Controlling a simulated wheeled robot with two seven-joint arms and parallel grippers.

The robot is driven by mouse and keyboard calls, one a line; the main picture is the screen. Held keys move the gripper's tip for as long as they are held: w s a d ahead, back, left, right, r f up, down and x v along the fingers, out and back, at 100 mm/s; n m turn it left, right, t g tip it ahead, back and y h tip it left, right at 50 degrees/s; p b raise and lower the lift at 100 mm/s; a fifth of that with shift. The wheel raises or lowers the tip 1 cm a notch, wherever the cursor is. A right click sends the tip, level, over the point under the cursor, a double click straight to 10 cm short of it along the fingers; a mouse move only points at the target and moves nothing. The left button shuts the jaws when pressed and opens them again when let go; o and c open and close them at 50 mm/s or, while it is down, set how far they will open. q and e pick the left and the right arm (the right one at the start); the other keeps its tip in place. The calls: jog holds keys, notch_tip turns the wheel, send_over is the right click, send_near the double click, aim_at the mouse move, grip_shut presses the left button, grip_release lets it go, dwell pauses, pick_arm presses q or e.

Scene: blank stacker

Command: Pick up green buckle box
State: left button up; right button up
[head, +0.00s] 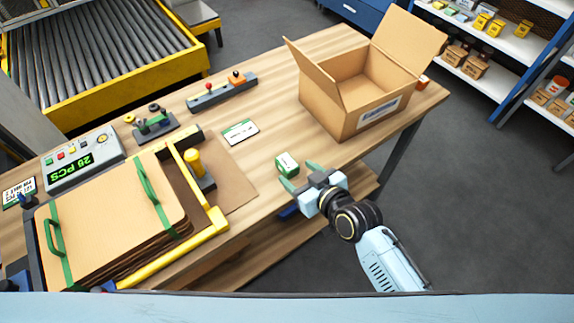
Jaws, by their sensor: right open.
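A small green and white box (287,164), which fits the green buckle box, sits on the wooden table near its front edge. My right gripper (300,175) reaches in from the lower right with its fingers spread. Its fingertips are close to the box, one on the near side and one toward the right. I cannot tell whether they touch it. The gripper is open. My left gripper is not in view.
An open cardboard box (345,120) stands at the table's right end. A white label card (240,132) lies behind the green box. Stacked brown sheets (105,225) in a yellow-edged frame and a counter panel (85,160) fill the left. Bare wood (265,195) surrounds the green box.

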aim_at(292, 167)
jog(key=shift+b+x, duration=0.6)
jog(key=shift+x, duration=2.7)
jog(key=shift+w+d, duration=0.1)
jog(key=shift+d, duration=0.05)
jog(key=shift+c, duration=0.3)
jog(key=c, duration=1.1)
